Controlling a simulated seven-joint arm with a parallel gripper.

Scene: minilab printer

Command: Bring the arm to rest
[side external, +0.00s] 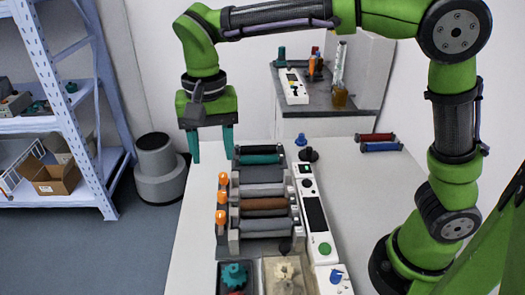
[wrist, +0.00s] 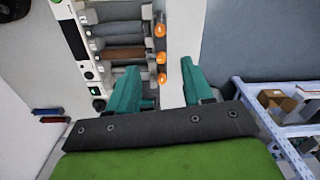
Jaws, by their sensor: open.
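My gripper (side external: 211,145) hangs pointing down at the end of my green arm, over the far left part of the white table (side external: 350,190). Its two teal fingers are apart with nothing between them. In the wrist view the open fingers (wrist: 168,92) show over the table's edge, beside the roller rack. The rack (side external: 222,240) stands below and to the right of my gripper in the side view, and holds several rollers in grey, brown and teal. Orange knobs (side external: 221,197) line its left side.
A white control panel (side external: 316,215) with a dark screen runs along the rack's right. Red and blue rollers (side external: 380,142) lie at the back right. Trays with gears (side external: 234,273) sit in front. A shelf (side external: 85,130) and a grey bin (side external: 160,170) stand left of the table.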

